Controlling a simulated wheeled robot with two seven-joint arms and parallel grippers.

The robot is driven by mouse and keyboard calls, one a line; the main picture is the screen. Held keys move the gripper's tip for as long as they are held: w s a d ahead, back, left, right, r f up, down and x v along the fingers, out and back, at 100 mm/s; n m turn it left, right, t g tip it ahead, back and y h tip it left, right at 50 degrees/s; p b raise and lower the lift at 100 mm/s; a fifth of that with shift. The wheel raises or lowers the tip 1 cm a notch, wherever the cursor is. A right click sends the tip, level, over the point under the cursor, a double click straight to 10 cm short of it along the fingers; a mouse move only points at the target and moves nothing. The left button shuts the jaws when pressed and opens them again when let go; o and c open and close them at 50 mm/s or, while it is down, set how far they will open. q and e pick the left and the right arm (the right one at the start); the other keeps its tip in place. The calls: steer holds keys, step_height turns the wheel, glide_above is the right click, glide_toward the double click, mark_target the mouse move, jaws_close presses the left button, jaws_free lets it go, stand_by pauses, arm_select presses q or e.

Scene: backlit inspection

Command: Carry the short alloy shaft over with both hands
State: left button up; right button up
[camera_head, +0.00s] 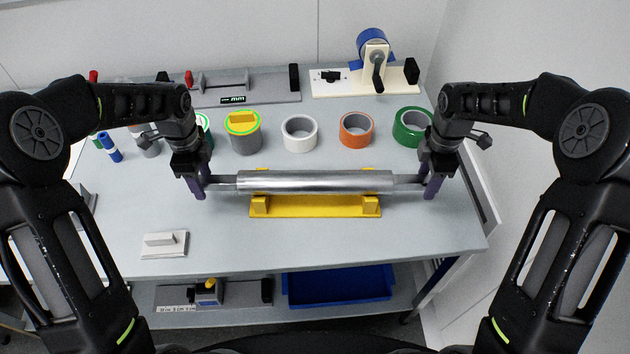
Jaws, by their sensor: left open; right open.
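The short alloy shaft (315,182) is a silver cylinder with thinner ends. It lies level, left to right, over the yellow cradle (315,210) in the middle of the table. My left gripper (205,185) is open at the shaft's left end, its purple fingers pointing down there. My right gripper (432,186) is open at the shaft's right end in the same way. I cannot tell whether the fingers touch the shaft. The fingers partly hide both thin ends.
Behind the shaft stand a white tape roll (299,132), an orange roll (357,129), a green roll (411,127) and a grey can (243,133). A tape dispenser (375,65) is at the back. A small white block (164,243) lies front left. The front right tabletop is clear.

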arm_select(q)
steer(key=shift+f, duration=0.15)
arm_select(e)
steer(key=shift+f, duration=0.1)
arm_select(q)
steer(key=shift+c, duration=0.4)
arm_select(e)
steer(key=shift+c, duration=0.4)
arm_select(q)
jaws_close()
arm_select(e)
jaws_close()
